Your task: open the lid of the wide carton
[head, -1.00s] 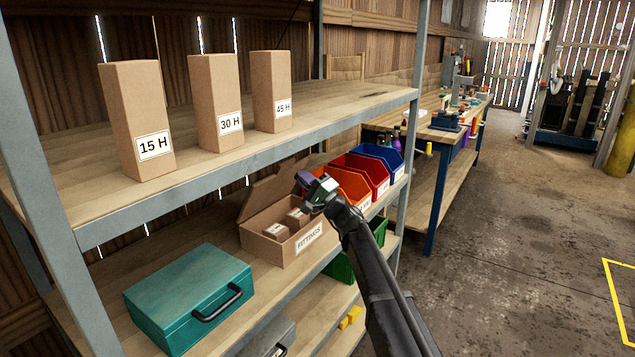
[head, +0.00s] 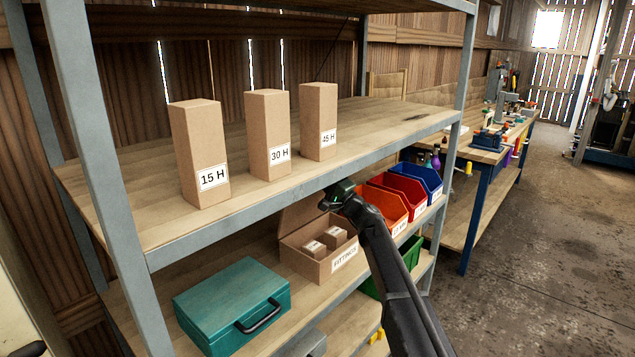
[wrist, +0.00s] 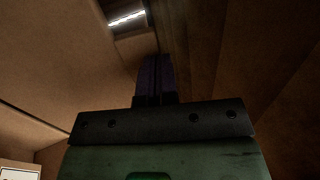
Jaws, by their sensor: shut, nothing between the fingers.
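The wide carton (head: 300,262), labelled FITTINGS, stands on the middle shelf with small brown boxes inside. Its lid (head: 298,216) is raised at the back, and the carton's inside shows from above. My gripper (head: 335,192) is above the carton near the lid's top right, just under the upper shelf's front edge. Its fingertips are hidden in the head view. In the wrist view the dark purple fingers (wrist: 155,78) are shut together and empty, with brown surfaces close around them. I cannot tell whether they touch the lid.
The upper shelf (head: 405,128) runs close above my gripper and carries three tall boxes. Orange, red and blue bins (head: 405,190) stand right of the carton. A teal case (head: 232,300) sits to its left. The floor (head: 545,240) at the right is open.

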